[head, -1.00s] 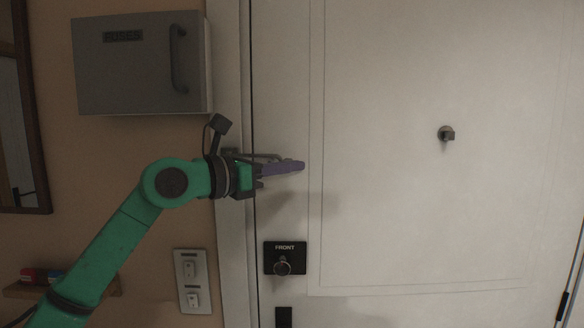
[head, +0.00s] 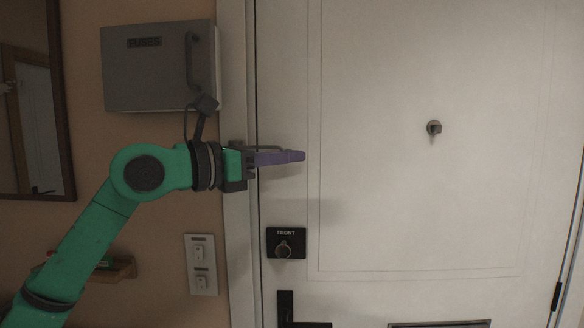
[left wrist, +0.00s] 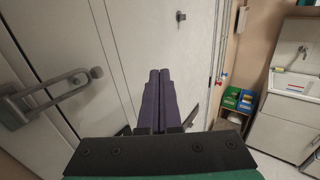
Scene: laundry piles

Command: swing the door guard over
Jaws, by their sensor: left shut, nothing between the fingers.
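The door guard is a grey metal loop (left wrist: 62,86) at the left of the left wrist view, with its mount at the frame side. In the head view its thin bar (head: 268,148) shows just above my fingers, reaching from the frame over the door's edge. A small round knob (left wrist: 97,72) sits by the loop's far end; I cannot tell whether the loop is around it. My left gripper (head: 303,156) is shut and empty, its purple fingers pointing right in front of the door (head: 380,210). In the wrist view the fingers (left wrist: 158,100) are clear of the loop. My right gripper is not visible.
A grey fuse box (head: 150,75) hangs left of the frame, above my arm. A switch plate (head: 201,264), black front lock (head: 286,243) and door handle (head: 300,322) lie below. A small hook (head: 434,127) sticks out of the door at right.

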